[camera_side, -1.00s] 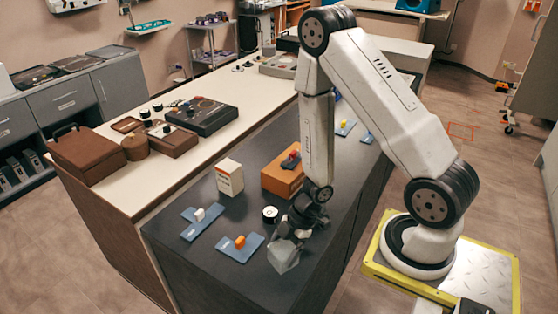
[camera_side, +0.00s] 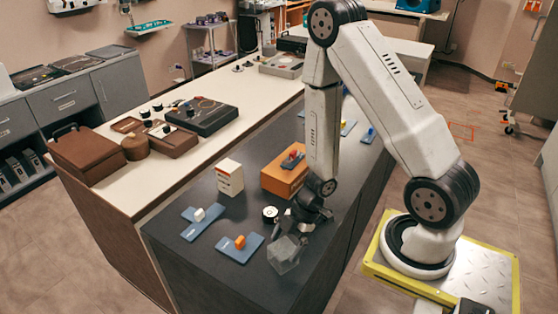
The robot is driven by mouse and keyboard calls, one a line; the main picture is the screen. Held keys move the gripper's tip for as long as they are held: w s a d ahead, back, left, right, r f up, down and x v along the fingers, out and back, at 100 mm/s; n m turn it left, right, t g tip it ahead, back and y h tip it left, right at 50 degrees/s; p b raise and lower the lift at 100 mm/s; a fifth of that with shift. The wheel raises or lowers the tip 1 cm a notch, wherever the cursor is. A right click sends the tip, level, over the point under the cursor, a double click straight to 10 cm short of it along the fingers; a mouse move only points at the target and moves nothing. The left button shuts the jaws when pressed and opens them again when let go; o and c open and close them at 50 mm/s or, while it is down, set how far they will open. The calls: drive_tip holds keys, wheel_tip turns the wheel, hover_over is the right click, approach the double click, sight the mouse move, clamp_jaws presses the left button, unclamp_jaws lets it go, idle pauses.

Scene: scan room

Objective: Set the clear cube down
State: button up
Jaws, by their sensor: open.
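The clear cube (camera_side: 285,254) is a see-through grey block at the front of the dark counter top, near its right front edge. My gripper (camera_side: 290,232) is just above and behind the cube, with its jaws open. The gripper points down toward the front. Whether a fingertip still touches the cube cannot be told at this size.
Left of the cube are a blue plate with an orange block (camera_side: 239,246) and a blue plate with a white block (camera_side: 203,223). A small white-topped round item (camera_side: 270,214), a white box (camera_side: 230,177) and an orange box (camera_side: 283,176) stand behind. Dark counter (camera_side: 240,283) in front is bare.

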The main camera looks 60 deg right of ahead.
drive_tip(key=v, duration=1)
drive_tip(key=shift+r, duration=0.15)
drive_tip(key=shift+s, duration=0.1)
idle(0.7)
drive_tip(key=w, duration=0.1)
wheel_tip(320, 180, up, 8)
drive_tip(key=m+h, duration=0.6)
drive_tip(key=m, duration=0.8)
hover_over(283, 241)
drive_tip(key=shift+d, duration=0.1)
